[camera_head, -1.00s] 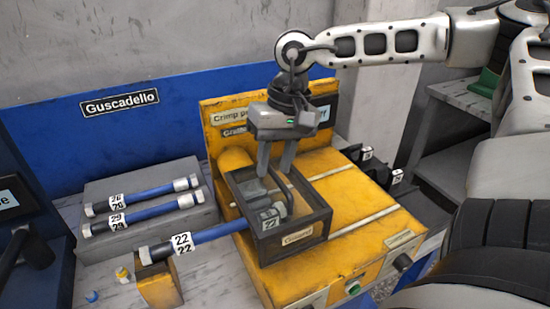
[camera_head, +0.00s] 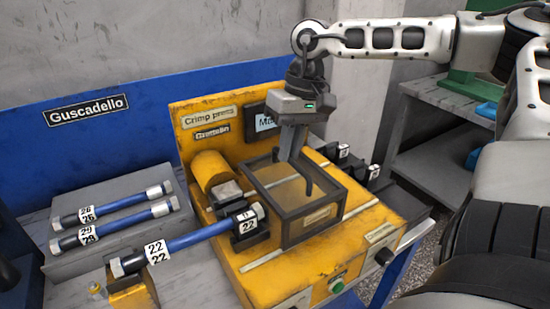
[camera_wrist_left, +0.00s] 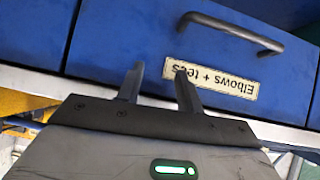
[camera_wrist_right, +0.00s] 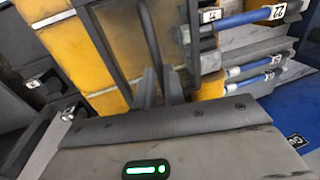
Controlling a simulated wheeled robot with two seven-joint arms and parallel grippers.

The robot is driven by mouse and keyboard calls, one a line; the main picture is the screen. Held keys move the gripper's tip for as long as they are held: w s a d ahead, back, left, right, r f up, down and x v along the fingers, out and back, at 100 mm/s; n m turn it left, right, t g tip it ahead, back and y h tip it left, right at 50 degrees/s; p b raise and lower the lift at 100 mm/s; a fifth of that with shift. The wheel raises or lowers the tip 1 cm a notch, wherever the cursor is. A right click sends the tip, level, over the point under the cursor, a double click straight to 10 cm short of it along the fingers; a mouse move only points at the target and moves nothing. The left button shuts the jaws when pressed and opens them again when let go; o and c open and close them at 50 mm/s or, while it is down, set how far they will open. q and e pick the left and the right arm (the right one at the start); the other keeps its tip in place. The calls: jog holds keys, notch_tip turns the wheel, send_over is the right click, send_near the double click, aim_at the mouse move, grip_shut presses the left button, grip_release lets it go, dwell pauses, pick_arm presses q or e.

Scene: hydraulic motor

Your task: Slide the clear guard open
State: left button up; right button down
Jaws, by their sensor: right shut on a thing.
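The clear guard (camera_head: 312,228) is a dark-framed box with see-through panels on top of the yellow crimp press (camera_head: 258,290). It stands to the right of the die area, which is uncovered. My right gripper (camera_head: 291,158) points down at the guard's top and is shut on its dark curved handle (camera_head: 306,178). The right wrist view shows the handle (camera_wrist_right: 152,40) running between the fingertips (camera_wrist_right: 160,88). My left gripper (camera_wrist_left: 157,78) is open and empty before a blue drawer (camera_wrist_left: 130,40), and is out of the head view.
A blue hose (camera_head: 200,236) tagged 22 runs from a yellow stand (camera_head: 133,290) to the press die (camera_head: 232,226). Two more blue hoses lie on a grey block (camera_head: 105,238) at left. Black labelled blocks (camera_head: 345,155) stand behind the press.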

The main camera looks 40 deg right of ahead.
jog(key=s+d, duration=0.1)
jog(key=d, duration=0.6)
jog(key=shift+s+d+p, duration=0.15)
jog(key=shift+s+p, duration=0.2)
jog(key=c, duration=1.5)
grip_release()
jog(key=shift+r, duration=0.15)
jog(key=d+r, duration=0.1)
jog(key=r, duration=0.4)
jog(key=d+r, duration=0.1)
jog(key=r, duration=0.4)
jog(key=d+r, duration=0.1)
jog(key=r, duration=0.4)
jog(key=shift+s+r, duration=0.2)
jog(key=shift+s, duration=0.15)
jog(key=shift+s, duration=0.1)
